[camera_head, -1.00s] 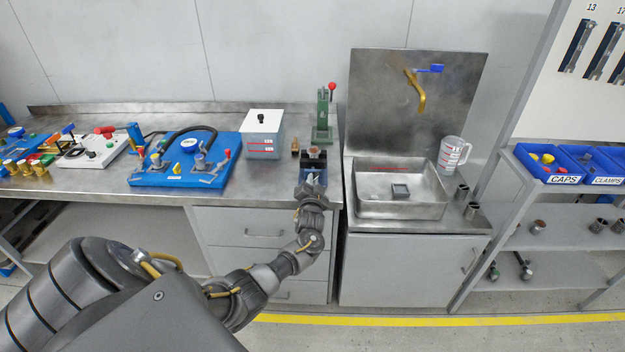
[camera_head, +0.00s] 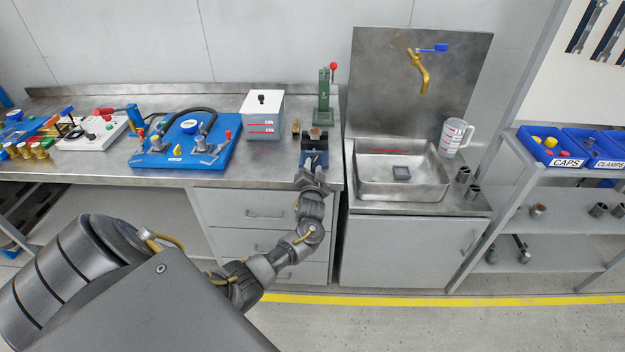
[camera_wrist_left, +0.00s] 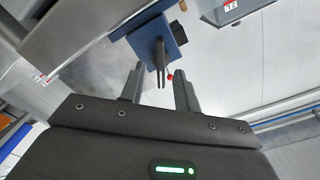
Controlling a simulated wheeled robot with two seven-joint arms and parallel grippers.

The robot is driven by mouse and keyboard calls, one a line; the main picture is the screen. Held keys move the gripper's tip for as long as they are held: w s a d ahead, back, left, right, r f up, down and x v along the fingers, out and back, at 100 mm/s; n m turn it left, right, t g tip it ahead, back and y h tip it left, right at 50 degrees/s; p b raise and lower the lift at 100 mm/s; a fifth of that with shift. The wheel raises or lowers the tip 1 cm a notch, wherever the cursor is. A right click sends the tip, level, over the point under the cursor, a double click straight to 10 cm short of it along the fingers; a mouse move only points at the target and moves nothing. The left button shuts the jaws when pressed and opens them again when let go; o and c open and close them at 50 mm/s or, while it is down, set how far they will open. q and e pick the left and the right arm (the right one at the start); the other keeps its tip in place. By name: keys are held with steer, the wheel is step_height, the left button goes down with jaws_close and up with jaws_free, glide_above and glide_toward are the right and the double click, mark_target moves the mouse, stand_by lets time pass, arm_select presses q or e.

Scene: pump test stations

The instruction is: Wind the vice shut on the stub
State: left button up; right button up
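The blue vice (camera_head: 314,152) stands at the bench's front edge, near its right end. A brown round stub (camera_head: 315,133) shows at its top; I cannot tell how firmly the jaws hold it. My left gripper (camera_head: 312,178) is just in front of the vice. In the left wrist view, the blue vice (camera_wrist_left: 150,40) is beyond the fingertips, with its dark handle (camera_wrist_left: 159,62) pointing toward the gap between them. My left gripper (camera_wrist_left: 158,82) is open there, one finger on each side of the handle's line, and holds nothing. My right gripper is out of view.
A green press with a red knob (camera_head: 324,95) stands behind the vice. A lidded white box (camera_head: 263,118) and a blue pump board (camera_head: 185,140) are to the left. A steel sink (camera_head: 400,190) is to the right. Drawers (camera_head: 250,212) lie below the bench.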

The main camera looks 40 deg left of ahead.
mark_target(313, 160)
arm_select(q)
steer(key=v, duration=0.8)
steer(key=shift+b, duration=0.35)
steer(key=w+a+n+b, duration=0.1)
steer(key=w+a+b, duration=0.1)
steer(key=w+a+n+b, duration=0.1)
steer(key=w+a+b, duration=0.1)
steer(key=w, duration=0.1)
steer(key=w+a+b, duration=0.2)
steer(key=w, duration=0.1)
steer(key=shift+w+a+n+b, duration=0.25)
steer(key=shift+n+b, duration=0.05)
steer(key=shift+n, duration=0.1)
jaws_close()
